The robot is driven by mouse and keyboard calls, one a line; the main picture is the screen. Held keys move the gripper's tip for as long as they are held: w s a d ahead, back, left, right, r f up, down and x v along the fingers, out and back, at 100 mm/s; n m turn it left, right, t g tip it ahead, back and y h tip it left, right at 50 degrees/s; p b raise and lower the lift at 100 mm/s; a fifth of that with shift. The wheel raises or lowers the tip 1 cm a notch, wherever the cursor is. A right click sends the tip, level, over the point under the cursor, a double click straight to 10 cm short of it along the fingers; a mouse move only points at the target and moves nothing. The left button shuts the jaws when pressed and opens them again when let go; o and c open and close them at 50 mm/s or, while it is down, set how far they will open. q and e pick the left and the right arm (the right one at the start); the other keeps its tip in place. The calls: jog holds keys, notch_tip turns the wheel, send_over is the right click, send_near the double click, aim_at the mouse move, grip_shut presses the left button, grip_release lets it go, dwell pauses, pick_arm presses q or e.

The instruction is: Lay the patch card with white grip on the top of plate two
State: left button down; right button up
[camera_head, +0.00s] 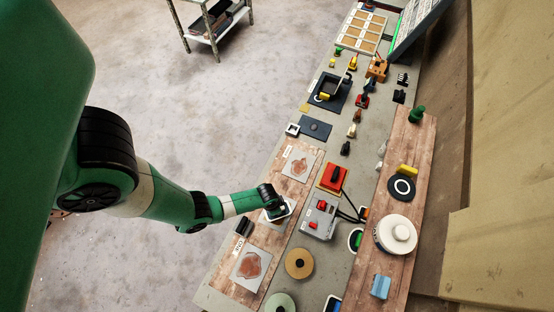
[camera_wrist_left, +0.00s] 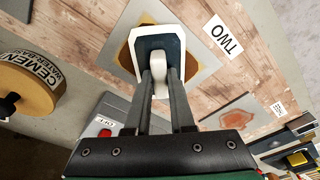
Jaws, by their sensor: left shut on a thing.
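My left gripper (camera_head: 275,207) is over the middle of the wooden board. In the left wrist view, my left gripper (camera_wrist_left: 160,82) is shut on the white grip (camera_wrist_left: 158,65) of the patch card (camera_wrist_left: 174,50), which is dark with a pale rim. The card is over plate two (camera_wrist_left: 205,60), a grey plate beside the label TWO (camera_wrist_left: 222,35). The card covers most of the plate's orange-brown area, and some shows at the card's edge. I cannot tell whether card and plate touch. My right gripper is not in view.
Other rust-marked plates (camera_head: 298,163) (camera_head: 250,270) lie on the board at either side. A grey box with red switches (camera_head: 319,218) stands close on the right. A tan tape roll (camera_head: 299,263) is near it. A cart (camera_head: 211,25) stands far back on the floor.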

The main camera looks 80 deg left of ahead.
pick_arm(q)
jog(key=shift+f+b, duration=0.55)
jog(key=shift+f, duration=0.05)
dwell(1.4)
jog(key=shift+r, duration=0.1)
notch_tip(320, 180, up, 5)
jog(key=p, duration=0.5)
jog(key=shift+r+p, duration=0.9)
jog(key=shift+r, duration=0.15)
jog(key=shift+f, duration=0.1)
